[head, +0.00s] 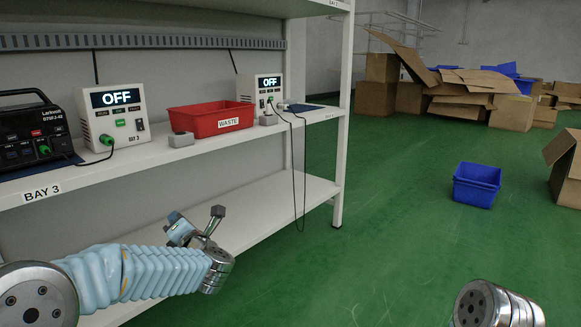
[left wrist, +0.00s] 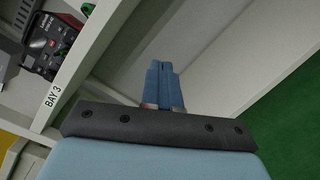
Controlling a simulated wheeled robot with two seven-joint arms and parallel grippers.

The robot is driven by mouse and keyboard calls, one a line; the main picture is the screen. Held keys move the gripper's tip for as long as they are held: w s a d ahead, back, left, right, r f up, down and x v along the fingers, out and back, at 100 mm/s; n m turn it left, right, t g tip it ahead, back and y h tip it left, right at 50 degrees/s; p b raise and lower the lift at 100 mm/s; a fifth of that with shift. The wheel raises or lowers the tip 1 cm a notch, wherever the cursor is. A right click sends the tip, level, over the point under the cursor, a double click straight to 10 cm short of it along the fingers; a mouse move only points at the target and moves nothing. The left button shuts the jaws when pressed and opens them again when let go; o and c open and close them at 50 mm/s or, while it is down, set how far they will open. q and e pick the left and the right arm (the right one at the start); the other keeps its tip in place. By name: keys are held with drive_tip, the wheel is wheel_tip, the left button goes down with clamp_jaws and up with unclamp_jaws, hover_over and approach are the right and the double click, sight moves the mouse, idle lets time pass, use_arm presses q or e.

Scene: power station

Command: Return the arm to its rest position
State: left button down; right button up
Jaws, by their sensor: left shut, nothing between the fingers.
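My left arm (head: 135,270) comes in from the lower left in the head view, with a light blue ribbed sleeve. My left gripper (head: 176,221) is in front of the lower part of the shelf unit, below the upper shelf's front edge. In the left wrist view its two blue fingers (left wrist: 162,68) are together with nothing between them. A metal joint of mine (head: 497,306) shows at the lower right of the head view. My right gripper is not in view.
The shelf (head: 262,131) bears a black device (head: 34,130), two white units reading OFF (head: 114,116) and a red WASTE bin (head: 211,118). A cable (head: 304,180) hangs at its right end. A blue crate (head: 476,185) and cardboard boxes (head: 512,112) stand on open green floor.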

use_arm(q)
drive_tip(key=s+d+f+m+g+h, duration=0.1)
drive_tip(key=d+f+m+h, duration=0.15)
drive_tip(key=f+m, duration=0.45)
drive_tip(key=s+d+f+m+g+h, duration=0.1)
drive_tip(key=d+f+m+h, duration=0.2)
drive_tip(key=f, duration=0.8)
drive_tip(key=s+d+f+m+g+h, duration=0.1)
drive_tip(key=s+f+m+h, duration=0.15)
drive_tip(key=f+m, duration=0.5)
drive_tip(key=s+d+f+m+g+h, duration=0.35)
drive_tip(key=s+f, duration=0.45)
drive_tip(key=f, duration=0.5)
drive_tip(key=s+d+f+m+g+h, duration=0.25)
drive_tip(key=s+f+m+g, duration=0.2)
drive_tip(key=s, duration=0.65)
drive_tip(key=s+d+f+m+g+h, duration=0.1)
drive_tip(key=s+d+f+m+g, duration=0.3)
drive_tip(key=s, duration=0.7)
wheel_tip(320, 180, up, 16)
drive_tip(key=t+p, duration=0.1)
drive_tip(key=p, duration=1.5)
drive_tip(key=shift+w+a+m+p, duration=0.35)
drive_tip(key=shift+w+a+p, duration=0.05)
drive_tip(key=shift+a, duration=0.05)
drive_tip(key=shift+f, duration=0.15)
